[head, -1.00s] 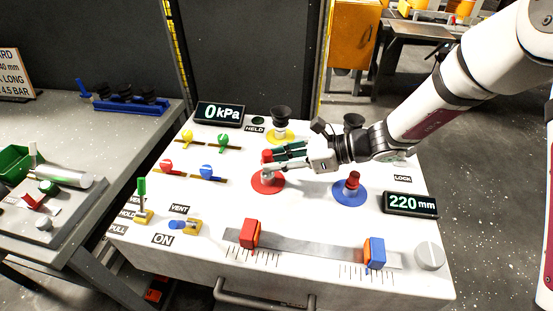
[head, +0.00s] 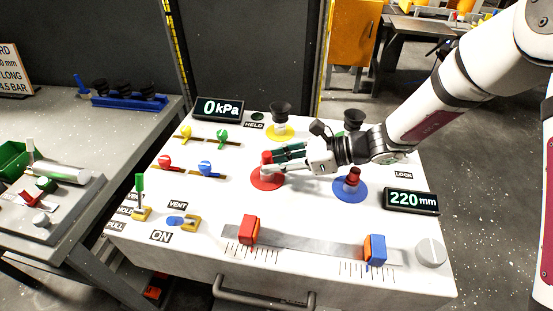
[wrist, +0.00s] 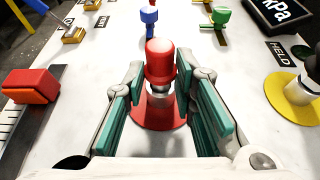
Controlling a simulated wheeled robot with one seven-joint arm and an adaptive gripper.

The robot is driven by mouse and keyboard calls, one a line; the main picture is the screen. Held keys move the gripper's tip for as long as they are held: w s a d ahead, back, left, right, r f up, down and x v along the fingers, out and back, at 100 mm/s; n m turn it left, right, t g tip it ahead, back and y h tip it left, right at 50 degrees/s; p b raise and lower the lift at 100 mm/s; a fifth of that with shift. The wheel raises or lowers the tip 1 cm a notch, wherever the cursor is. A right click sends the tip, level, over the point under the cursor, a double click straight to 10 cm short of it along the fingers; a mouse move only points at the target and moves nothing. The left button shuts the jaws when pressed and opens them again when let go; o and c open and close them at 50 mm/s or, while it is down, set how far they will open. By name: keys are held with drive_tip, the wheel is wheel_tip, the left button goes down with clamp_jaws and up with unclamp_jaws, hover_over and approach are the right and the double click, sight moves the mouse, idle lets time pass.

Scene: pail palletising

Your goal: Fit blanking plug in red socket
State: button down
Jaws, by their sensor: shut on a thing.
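The red blanking plug (wrist: 161,62) is a rounded red cap with a wider rim. It stands upright over a short metal stem at the red socket, marked by a red disc (wrist: 150,118). In the head view the plug (head: 266,157) shows just above the red disc (head: 266,179). My gripper (wrist: 162,72) comes in from the right in the head view, low over the panel. Its green-padded fingers are shut on the plug from both sides. Whether the plug is fully seated I cannot tell.
A blue disc (head: 350,191) with a dark red cap stands right of the red one. Black suction cups (head: 280,109) stand behind. Coloured levers (head: 165,160) lie left, and a rail with red and blue sliders (head: 310,245) runs in front. The display (head: 219,109) reads 0 kPa.

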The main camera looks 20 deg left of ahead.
drive_tip(key=c, duration=1.2)
unclamp_jaws()
drive_tip(key=shift+f, duration=0.1)
drive_tip(key=shift+c, duration=0.2)
drive_tip(key=shift+d, duration=0.1)
drive_tip(key=v, duration=1.2)
drive_tip(key=shift+c, duration=0.5)
